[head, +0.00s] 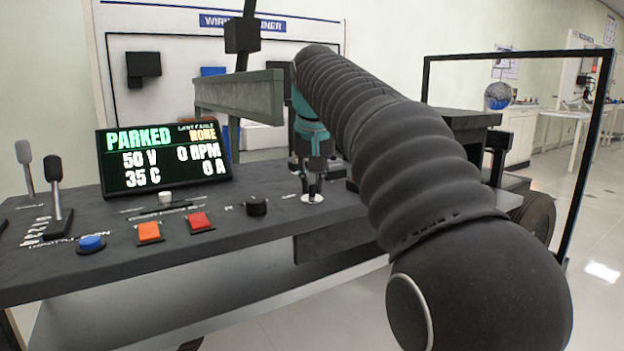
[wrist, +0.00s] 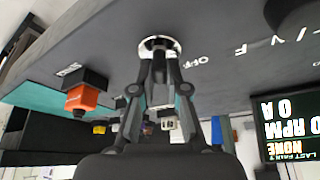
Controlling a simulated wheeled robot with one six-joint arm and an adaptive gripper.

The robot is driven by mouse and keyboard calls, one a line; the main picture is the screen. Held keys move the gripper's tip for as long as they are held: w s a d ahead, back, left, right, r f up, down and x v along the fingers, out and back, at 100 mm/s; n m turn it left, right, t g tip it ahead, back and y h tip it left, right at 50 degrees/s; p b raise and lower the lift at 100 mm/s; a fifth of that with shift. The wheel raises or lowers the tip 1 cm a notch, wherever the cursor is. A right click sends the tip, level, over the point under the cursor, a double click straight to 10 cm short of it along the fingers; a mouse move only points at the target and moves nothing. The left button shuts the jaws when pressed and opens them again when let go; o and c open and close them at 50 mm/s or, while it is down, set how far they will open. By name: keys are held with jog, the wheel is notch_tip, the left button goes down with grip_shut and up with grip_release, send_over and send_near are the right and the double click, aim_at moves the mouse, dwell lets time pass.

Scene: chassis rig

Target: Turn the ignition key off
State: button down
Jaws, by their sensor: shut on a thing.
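The ignition switch's silver collar (head: 312,199) is set in the dark console top, below my gripper. In the wrist view the collar (wrist: 159,44) is at the top centre, with a printed OFF mark beside it. My gripper (head: 314,178) points down at the switch and is shut on the ignition key. In the wrist view the fingertips of my gripper (wrist: 159,62) meet just in front of the collar. The fingers hide most of the key, so I cannot tell its exact angle.
A display (head: 165,158) reads PARKED, 50 V, 0 RPM, 0 A. Left of the switch are a black knob (head: 257,206), a red button (head: 200,221), an orange button (head: 149,232), a blue button (head: 91,243) and levers (head: 58,195). An orange-and-black part (wrist: 83,95) is near the gripper.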

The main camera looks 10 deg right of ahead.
jog(key=n+p, duration=0.1)
jog(key=n+y+p, duration=0.1)
jog(key=n+p, duration=0.1)
jog(key=n+y+p, duration=0.1)
jog(key=n, duration=0.1)
jog(key=shift+d+r, duration=0.15)
jog(key=shift+r, duration=0.1)
jog(key=n+y+p, duration=0.1)
jog(key=n+p, duration=0.1)
jog(key=n, duration=0.1)
jog(key=n+g+y+p, duration=0.1)
jog(key=n+p, duration=0.1)
jog(key=n, duration=0.1)
jog(key=shift+f, duration=0.2)
jog(key=shift+n, duration=0.3)
jog(key=c, duration=1.2)
grip_release()
jog(key=shift+g, duration=0.3)
jog(key=v, duration=1.2)
